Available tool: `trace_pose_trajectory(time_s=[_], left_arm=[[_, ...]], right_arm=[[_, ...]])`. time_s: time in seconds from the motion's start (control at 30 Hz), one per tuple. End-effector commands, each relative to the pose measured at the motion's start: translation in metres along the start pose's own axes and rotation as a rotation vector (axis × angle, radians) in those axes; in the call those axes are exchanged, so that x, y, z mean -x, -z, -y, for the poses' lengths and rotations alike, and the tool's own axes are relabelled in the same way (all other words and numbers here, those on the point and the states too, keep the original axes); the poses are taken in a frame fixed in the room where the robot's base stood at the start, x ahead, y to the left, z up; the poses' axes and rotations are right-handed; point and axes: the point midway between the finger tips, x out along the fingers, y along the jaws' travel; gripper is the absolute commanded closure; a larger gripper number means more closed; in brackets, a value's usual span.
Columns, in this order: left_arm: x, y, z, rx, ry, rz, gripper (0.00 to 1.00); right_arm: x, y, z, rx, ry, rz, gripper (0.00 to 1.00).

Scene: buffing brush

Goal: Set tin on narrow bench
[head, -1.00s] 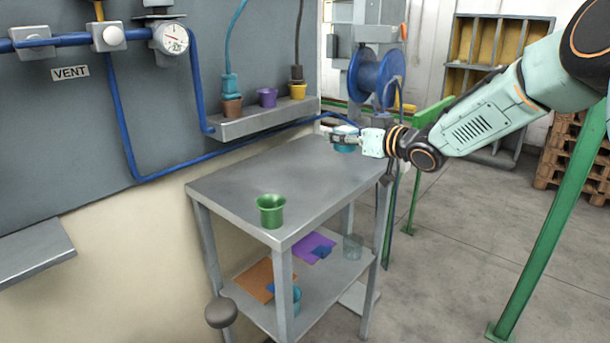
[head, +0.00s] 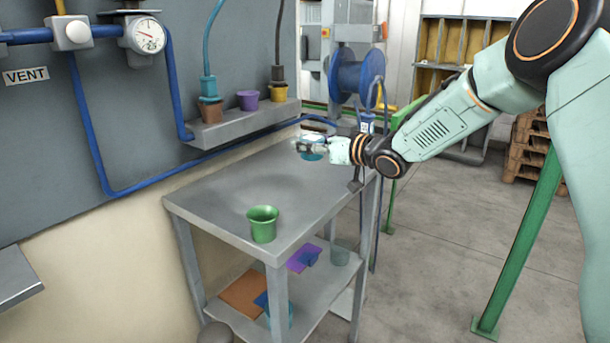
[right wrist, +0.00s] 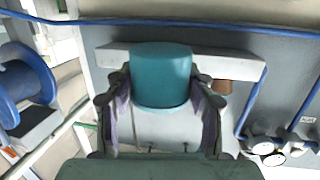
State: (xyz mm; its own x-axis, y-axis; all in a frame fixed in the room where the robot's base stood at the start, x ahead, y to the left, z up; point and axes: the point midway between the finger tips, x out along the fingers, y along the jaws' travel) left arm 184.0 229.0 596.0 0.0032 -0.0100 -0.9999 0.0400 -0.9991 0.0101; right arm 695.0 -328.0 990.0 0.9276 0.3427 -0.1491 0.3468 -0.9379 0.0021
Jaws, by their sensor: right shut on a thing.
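A teal tin (right wrist: 162,78) is between the fingers of my right gripper (right wrist: 160,105) in the right wrist view. The gripper is shut on it. In the head view my right gripper (head: 308,145) holds the tin (head: 314,156) at the far end of the narrow grey bench (head: 225,192). The tin appears over the top, but its gap to the surface is hard to tell. A green cup (head: 262,226) stands on the near end of the bench. My left gripper is out of view.
A wall ledge (head: 240,124) with small pots runs behind the bench. A blue reel (head: 350,80) stands beyond. The bench's middle is clear.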

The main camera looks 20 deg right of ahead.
Motion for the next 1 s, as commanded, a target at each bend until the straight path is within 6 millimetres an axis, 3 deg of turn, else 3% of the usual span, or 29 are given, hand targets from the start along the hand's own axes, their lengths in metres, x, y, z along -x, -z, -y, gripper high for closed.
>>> trace_pose_trajectory(time_s=[0.03, 0.1, 0.47, 0.7, 0.73, 1.0], left_arm=[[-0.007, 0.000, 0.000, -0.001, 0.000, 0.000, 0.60], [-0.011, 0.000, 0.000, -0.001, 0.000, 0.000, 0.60], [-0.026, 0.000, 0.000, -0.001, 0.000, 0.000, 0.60], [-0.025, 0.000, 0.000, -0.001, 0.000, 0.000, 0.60], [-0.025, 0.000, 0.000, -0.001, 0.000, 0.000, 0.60], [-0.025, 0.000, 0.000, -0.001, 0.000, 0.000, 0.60]], right_arm=[[-0.002, -0.015, -0.001, -0.002, -0.001, 0.002, 0.80], [-0.003, -0.027, -0.001, -0.001, -0.001, 0.002, 0.80], [-0.011, -0.066, -0.001, 0.001, -0.001, 0.001, 0.80], [-0.014, -0.067, 0.000, 0.002, 0.000, 0.000, 0.80], [-0.014, -0.068, 0.000, 0.001, 0.000, 0.002, 0.44], [-0.013, -0.067, 0.000, 0.001, 0.000, 0.001, 0.23]])
